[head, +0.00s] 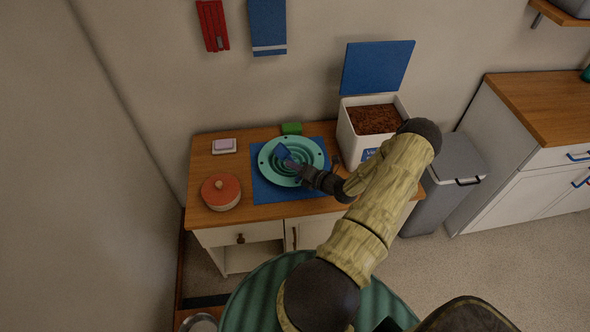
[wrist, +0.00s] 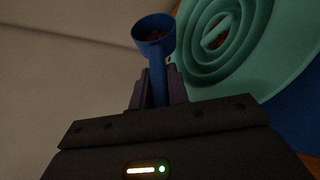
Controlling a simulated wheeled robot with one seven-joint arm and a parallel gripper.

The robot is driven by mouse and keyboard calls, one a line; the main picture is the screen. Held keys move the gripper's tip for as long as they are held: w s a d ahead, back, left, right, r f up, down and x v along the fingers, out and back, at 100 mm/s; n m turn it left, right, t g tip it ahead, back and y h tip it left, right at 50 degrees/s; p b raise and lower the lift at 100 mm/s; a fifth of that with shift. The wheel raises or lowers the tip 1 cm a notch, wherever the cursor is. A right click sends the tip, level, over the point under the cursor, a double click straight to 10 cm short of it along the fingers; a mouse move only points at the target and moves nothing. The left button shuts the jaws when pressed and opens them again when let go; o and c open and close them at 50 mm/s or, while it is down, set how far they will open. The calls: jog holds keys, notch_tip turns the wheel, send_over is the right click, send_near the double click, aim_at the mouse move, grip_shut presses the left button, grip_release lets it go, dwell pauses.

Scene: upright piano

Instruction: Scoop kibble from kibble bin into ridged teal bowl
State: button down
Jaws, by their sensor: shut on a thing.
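My gripper (head: 294,165) is shut on the handle of a blue scoop (head: 283,152). In the wrist view my gripper (wrist: 158,88) grips the handle, and the scoop's cup (wrist: 150,22) holds brown kibble (wrist: 154,34). The ridged teal bowl (head: 311,150) sits on a blue mat, and the scoop is over its left part in the head view. The wrist view shows the bowl (wrist: 285,50) beside the scoop, with some brown pieces near its centre. The white kibble bin (head: 357,151) stands right of the bowl, its blue lid open, with kibble (head: 375,118) inside.
The wooden cabinet top (head: 203,165) carries the blue mat (head: 265,190), a red-lidded pot (head: 220,191), a pink-and-white item (head: 223,146) and a green block (head: 291,128). A grey bin (head: 425,205) stands right. A round green ridged surface (head: 250,300) is in front.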

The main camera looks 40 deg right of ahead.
jog(key=shift+f+m+t+y+b, duration=0.1)
jog(key=shift+m+t+y+b, duration=0.45)
jog(key=shift+m+b, duration=1.15)
jog(key=shift+r+n+p, duration=0.2)
jog(key=shift+n+p, duration=0.1)
jog(key=shift+p, duration=0.15)
jog(key=shift+r+n+g+h+p, duration=0.1)
jog(key=shift+n+g+h+p, duration=0.15)
jog(key=shift+n+p, duration=0.2)
jog(key=shift+r+n+g+h+p, duration=0.1)
jog(key=shift+n+g+h+p, duration=0.4)
jog(key=shift+n+p, duration=1.2)
jog(key=shift+r+n+g+h+p, duration=0.15)
jog(key=shift+n+g+h+p, duration=0.25)
jog(key=shift+n+h+p, duration=1.25)
jog(key=shift+d+r+n+g+h+p, duration=0.35)
jog(key=shift+r+n+p, duration=0.5)
jog(key=shift+p, duration=2.1)
jog(key=shift+d+n+p, duration=0.3)
jog(key=shift+n+p, duration=0.35)
jog(key=shift+n, duration=0.1)
jog(key=shift+h, duration=0.3)
